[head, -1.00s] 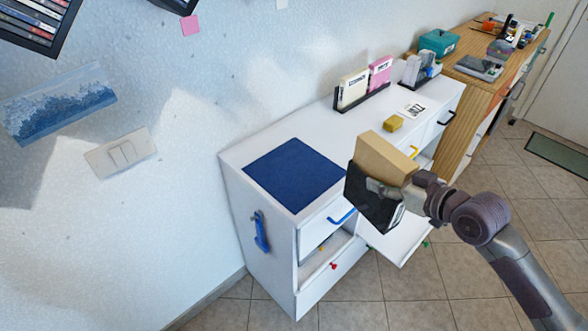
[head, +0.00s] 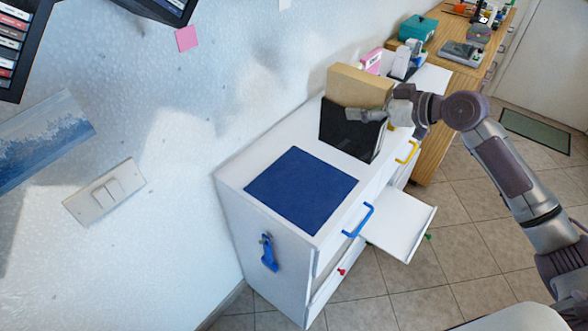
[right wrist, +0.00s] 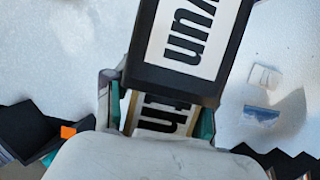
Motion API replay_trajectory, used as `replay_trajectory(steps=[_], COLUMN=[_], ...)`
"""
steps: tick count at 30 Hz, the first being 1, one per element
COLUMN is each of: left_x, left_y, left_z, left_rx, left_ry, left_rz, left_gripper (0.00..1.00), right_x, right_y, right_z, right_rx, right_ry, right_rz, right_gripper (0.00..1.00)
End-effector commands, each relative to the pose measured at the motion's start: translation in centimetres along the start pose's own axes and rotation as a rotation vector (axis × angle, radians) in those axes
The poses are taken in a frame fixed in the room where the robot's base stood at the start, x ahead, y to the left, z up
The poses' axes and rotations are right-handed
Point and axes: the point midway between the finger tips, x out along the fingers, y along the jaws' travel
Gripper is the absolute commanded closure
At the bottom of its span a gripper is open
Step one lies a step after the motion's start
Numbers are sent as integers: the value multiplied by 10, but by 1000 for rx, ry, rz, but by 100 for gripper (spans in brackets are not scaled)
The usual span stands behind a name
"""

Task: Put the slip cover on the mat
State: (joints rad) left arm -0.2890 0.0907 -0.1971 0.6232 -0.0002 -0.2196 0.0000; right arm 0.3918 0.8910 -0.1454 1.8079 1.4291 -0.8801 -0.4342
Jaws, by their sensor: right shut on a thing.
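The dark blue mat (head: 301,190) lies flat and bare on the near end of the white cabinet's top. My right gripper (head: 366,114) is shut on a boxy piece, which I take for the slip cover, with a tan upper part (head: 360,86) and a black lower part (head: 348,136). It is held upright beyond the mat; its height above the cabinet is unclear. In the right wrist view, my gripper (right wrist: 157,112) has its fingers either side of a tan-edged, white-labelled part (right wrist: 158,118). A black-bordered labelled part (right wrist: 178,80) overlaps it. My left gripper is not in view.
The white cabinet (head: 265,160) stands against the wall. A white panel (head: 402,218) juts out from its front, and blue (head: 358,222) and yellow (head: 407,152) handles stick out. A pink case (head: 372,61) stands behind the held piece. A wooden cabinet with clutter stands farther back.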

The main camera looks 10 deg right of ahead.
Motion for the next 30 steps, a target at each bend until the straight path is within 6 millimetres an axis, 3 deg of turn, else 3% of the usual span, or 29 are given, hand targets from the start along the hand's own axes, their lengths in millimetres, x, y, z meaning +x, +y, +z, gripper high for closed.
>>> replay_trajectory(steps=[15,21,30], left_x=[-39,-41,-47], left_y=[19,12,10], left_z=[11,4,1], left_rx=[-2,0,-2], left_ry=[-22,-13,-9], left_rz=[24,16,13], left_gripper=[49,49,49], right_x=[66,76,90], right_y=[-89,-99,-98], right_z=[33,42,76], right_rx=[3,2,2], right_ry=[4,3,2], right_rz=[-3,0,1], right_gripper=[98,98,98])
